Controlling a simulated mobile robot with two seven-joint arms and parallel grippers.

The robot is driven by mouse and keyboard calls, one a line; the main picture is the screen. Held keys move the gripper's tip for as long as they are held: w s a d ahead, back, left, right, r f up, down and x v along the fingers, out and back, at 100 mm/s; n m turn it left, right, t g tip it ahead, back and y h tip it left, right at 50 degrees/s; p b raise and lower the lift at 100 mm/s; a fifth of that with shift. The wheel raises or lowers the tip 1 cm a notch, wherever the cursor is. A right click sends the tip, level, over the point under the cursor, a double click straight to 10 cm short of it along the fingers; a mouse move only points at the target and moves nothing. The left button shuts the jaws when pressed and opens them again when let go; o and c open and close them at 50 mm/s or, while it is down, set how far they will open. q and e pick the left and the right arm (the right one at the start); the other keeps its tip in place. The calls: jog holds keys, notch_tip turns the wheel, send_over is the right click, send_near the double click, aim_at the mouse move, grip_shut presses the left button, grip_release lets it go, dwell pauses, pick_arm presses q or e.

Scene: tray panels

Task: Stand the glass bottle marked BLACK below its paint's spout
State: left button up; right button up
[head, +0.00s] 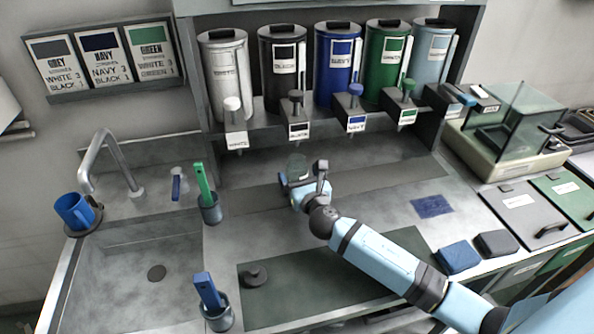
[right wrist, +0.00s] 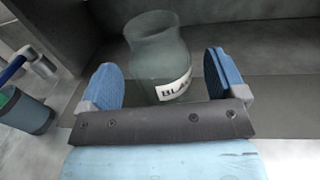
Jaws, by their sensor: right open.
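The glass bottle (right wrist: 158,58) stands upright between the parted blue fingers of my right gripper (right wrist: 165,80) in the right wrist view. Its label reads "BLA" before the finger side cuts it off. In the head view the bottle (head: 297,164) stands on the counter under the row of spouts, just beyond my open right gripper (head: 303,180). The black paint can (head: 284,68) is second from the left on the shelf. Its spout (head: 297,108) has a label plate reading BLACK, and the bottle is below it in the picture. My left gripper is not in view.
A grey cup with a green-handled tool (head: 210,210) stands left of the gripper. The sink (head: 140,270) is at the left, with a blue mug (head: 75,211). A scale with a glass shield (head: 510,130) stands at the right. The counter right of the gripper is mostly clear.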

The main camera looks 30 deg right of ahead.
jog(key=s, duration=0.3)
jog(key=s+a, duration=0.1)
jog(key=s, duration=0.5)
jog(key=shift+s+a+r, duration=0.1)
jog(key=shift+s+a, duration=0.1)
jog(key=shift+s, duration=0.15)
